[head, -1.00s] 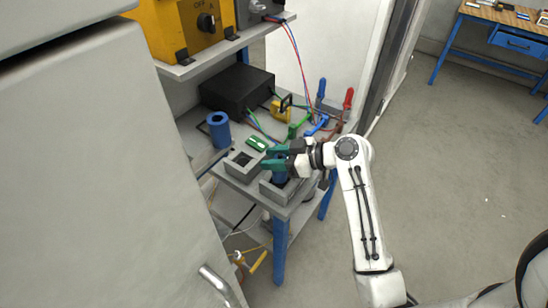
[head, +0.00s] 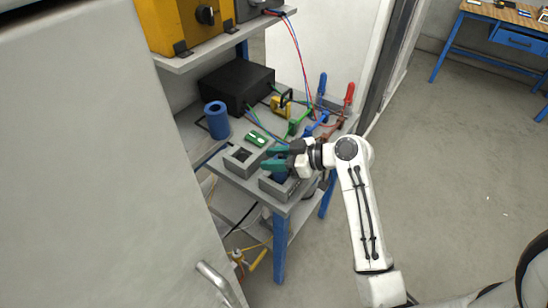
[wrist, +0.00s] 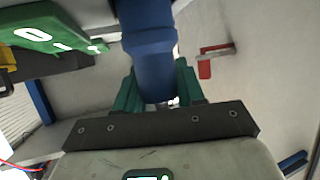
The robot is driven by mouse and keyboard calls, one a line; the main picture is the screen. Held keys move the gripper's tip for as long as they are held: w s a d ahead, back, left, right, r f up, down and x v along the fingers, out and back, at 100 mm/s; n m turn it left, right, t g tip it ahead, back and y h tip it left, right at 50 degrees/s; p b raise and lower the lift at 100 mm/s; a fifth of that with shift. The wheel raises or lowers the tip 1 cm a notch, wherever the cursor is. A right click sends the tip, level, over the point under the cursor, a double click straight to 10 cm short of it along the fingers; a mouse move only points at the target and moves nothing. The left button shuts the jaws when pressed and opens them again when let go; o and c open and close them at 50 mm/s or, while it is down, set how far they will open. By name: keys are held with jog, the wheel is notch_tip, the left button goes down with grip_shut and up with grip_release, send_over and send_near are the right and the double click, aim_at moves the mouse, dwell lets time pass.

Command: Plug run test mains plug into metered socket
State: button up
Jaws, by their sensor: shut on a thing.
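My gripper (head: 272,157) has green fingers and is shut on a blue cylindrical plug (head: 281,177), over the front-right grey socket box (head: 268,187) on the bench. The plug's lower part is at this box's opening; how deep it sits is hidden. In the wrist view the blue plug (wrist: 150,45) stands between the green fingers, and its far end runs into grey surroundings at the top. A second grey socket box (head: 236,165) with a dark, empty-looking opening lies just left of the gripper. I cannot tell which box is the metered one.
A hollow blue cylinder (head: 217,124) stands at the bench's left. A black box (head: 238,90), coloured leads and clips (head: 305,122) fill the back. A yellow unit (head: 190,25) sits on the shelf above.

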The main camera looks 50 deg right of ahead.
jog(key=shift+f+b, duration=0.3)
jog(key=shift+f, duration=0.15)
jog(key=o, duration=1.2)
jog(key=shift+c, duration=0.2)
jog(key=v, duration=1)
jog(key=shift+s+r+b, duration=0.25)
jog(key=shift+s+b, duration=0.1)
jog(key=shift+b, duration=0.1)
jog(key=shift+d, duration=0.15)
